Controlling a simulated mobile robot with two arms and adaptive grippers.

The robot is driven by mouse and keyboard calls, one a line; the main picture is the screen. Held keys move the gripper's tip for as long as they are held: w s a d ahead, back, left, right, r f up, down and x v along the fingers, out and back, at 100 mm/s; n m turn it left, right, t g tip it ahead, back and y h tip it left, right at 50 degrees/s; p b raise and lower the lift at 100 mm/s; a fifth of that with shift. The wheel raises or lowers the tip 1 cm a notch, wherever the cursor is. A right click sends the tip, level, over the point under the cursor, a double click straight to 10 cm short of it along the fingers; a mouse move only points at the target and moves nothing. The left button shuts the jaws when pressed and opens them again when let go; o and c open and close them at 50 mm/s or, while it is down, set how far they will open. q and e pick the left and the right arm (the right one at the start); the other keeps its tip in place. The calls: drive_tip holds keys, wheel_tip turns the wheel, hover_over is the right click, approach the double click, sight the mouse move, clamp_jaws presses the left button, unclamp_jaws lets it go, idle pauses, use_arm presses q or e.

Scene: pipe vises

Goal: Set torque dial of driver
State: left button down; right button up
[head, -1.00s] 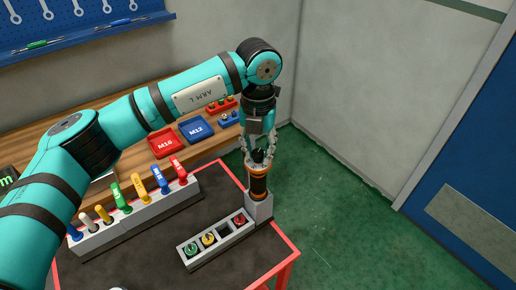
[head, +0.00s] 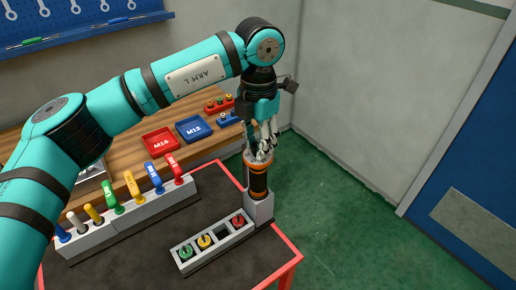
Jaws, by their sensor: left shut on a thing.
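The driver (head: 259,183) stands upright in a grey holder (head: 261,208) at the right corner of the dark-topped table. It has a black body with orange rings. My left gripper (head: 261,151) points down over the driver and is shut on its top, where the torque dial would be. The fingers hide most of that top, and no dial marks can be read. My right gripper is not in view.
A grey block (head: 213,245) with green, yellow and red round pieces and one empty square slot lies left of the driver. A grey rack (head: 130,221) holds several coloured-handle tools. Red (head: 159,143) and blue (head: 194,128) trays lie on the wooden bench behind.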

use_arm(q)
drive_tip(key=m+b, duration=0.1)
drive_tip(key=m, duration=0.2)
drive_tip(key=shift+f+m, duration=0.1)
drive_tip(key=shift+m, duration=0.3)
drive_tip(key=m+b, duration=0.1)
drive_tip(key=m, duration=0.2)
drive_tip(key=shift+m, duration=0.3)
drive_tip(key=m+b, duration=0.1)
drive_tip(key=m, duration=0.8)
drive_tip(key=shift+m, duration=0.3)
drive_tip(key=c, duration=1)
unclamp_jaws()
drive_tip(key=shift+r, duration=0.2)
